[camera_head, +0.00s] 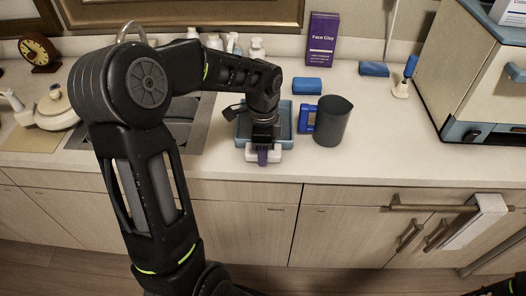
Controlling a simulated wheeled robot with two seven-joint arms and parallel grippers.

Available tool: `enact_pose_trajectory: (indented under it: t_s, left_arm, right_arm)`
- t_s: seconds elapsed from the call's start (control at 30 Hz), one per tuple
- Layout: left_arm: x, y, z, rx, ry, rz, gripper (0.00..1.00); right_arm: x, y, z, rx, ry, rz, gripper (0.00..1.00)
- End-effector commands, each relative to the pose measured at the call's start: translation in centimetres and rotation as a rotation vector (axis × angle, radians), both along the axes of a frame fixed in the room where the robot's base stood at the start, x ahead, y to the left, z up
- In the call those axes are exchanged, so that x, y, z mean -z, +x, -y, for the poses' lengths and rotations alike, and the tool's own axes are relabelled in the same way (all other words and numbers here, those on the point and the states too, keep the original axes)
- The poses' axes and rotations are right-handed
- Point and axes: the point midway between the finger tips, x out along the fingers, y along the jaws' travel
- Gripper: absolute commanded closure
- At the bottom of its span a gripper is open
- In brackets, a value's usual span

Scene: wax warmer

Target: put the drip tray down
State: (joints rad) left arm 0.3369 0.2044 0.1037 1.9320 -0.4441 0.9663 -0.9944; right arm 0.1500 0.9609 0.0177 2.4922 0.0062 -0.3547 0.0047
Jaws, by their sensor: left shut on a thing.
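The drip tray (284,122) is a shallow blue-grey tray near the front of the counter, in the middle of the view. My left gripper (263,154) points down at the tray's front edge and is shut on it. A purple piece and white blocks show at the gripper's tip. My wrist hides the middle of the tray. I cannot tell whether the tray's underside touches the counter. My right gripper is out of view.
A dark grey pitcher (332,121) with a blue handle stands close right of the tray. A blue block (307,86) lies behind, near a purple Face Clay box (322,39). A sink (183,122) is at left. The counter right of the pitcher is clear.

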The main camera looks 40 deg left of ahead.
Motion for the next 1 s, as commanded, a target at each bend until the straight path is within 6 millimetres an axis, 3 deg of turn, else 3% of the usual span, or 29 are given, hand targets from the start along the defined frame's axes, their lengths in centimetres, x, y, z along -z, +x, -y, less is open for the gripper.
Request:
enact_pose_trajectory:
  t_s: [0.2, 0.23, 0.47, 0.77, 1.0]
  left_arm:
    - [0.4, 0.0, 0.0, 0.0, 0.001, 0.001, 1.0]
    - [0.3, 0.0, 0.0, 0.0, 0.0, 0.0, 0.75]
    - [0.3, 0.0, 0.0, 0.0, 0.0, 0.0, 0.57]
    - [0.1, 0.0, 0.0, 0.0, 0.0, 0.0, 0.55]
    - [-1.9, 0.1, 0.0, 0.0, 0.001, 0.004, 0.55]
  right_arm:
    - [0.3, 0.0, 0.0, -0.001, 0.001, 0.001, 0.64]
    - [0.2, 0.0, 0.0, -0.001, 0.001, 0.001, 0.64]
    - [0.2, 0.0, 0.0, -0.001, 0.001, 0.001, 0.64]
    - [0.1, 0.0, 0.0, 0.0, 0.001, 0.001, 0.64]
    - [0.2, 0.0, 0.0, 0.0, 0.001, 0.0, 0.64]
